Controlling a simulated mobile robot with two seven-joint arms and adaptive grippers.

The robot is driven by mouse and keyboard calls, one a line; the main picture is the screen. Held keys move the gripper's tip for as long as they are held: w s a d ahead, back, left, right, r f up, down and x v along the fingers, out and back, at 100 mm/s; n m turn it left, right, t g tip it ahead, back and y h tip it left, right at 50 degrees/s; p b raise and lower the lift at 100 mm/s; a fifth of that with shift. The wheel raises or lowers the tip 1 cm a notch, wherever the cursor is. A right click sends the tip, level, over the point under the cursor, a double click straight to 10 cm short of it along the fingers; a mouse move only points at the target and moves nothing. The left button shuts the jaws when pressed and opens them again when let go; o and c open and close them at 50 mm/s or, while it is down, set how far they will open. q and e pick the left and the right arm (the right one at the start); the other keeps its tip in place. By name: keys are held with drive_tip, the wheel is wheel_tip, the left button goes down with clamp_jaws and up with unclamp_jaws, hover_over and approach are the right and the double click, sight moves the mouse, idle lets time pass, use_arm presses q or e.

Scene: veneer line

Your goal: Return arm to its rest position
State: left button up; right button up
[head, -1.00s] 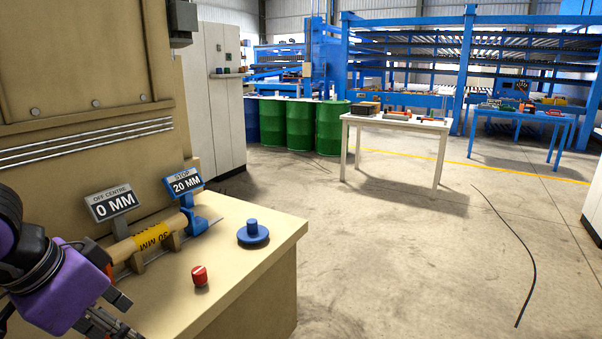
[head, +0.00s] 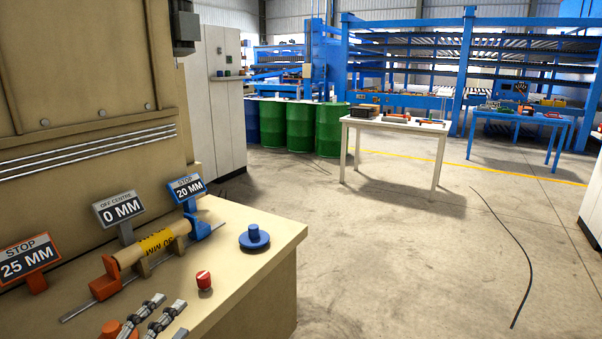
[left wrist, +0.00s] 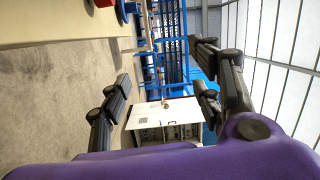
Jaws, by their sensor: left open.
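My left gripper (head: 153,318) shows at the bottom edge of the head view, over the near part of the beige machine bench (head: 232,279). Its two dark fingers are apart with nothing between them. The left wrist view also shows the fingers spread and empty (left wrist: 160,100), with floor and distant furniture beyond. My purple wrist housing shows only in the left wrist view. My right gripper is in neither view.
A pale wooden billet (head: 130,254) with a yellow band lies on cradles between an orange stop (head: 105,284) and a blue stop (head: 203,229). A red button (head: 204,280) and blue knob (head: 254,238) stand nearby. Floor to the right is largely open.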

use_arm(q)
drive_tip(key=s+a+f+n+g+y+p, duration=0.1)
drive_tip(key=s+f+n+g+y, duration=0.15)
drive_tip(key=s+f+n, duration=0.65)
drive_tip(key=s+a+f+n+g+y+p, duration=0.15)
drive_tip(key=s+f+n+y, duration=0.35)
drive_tip(key=f, duration=0.7)
drive_tip(key=s+d+f+n+g+h, duration=0.1)
drive_tip(key=s+d+f+n+g, duration=0.1)
drive_tip(key=s, duration=0.7)
drive_tip(key=s+d+f+n+g, duration=0.2)
drive_tip(key=s+d+f+n, duration=0.2)
drive_tip(key=s, duration=0.5)
wheel_tip(320, 180, down, 4)
drive_tip(key=shift+d+r+n+g+h+p, duration=0.3)
drive_tip(key=shift+d+h+p, duration=0.1)
drive_tip(key=shift+d, duration=0.7)
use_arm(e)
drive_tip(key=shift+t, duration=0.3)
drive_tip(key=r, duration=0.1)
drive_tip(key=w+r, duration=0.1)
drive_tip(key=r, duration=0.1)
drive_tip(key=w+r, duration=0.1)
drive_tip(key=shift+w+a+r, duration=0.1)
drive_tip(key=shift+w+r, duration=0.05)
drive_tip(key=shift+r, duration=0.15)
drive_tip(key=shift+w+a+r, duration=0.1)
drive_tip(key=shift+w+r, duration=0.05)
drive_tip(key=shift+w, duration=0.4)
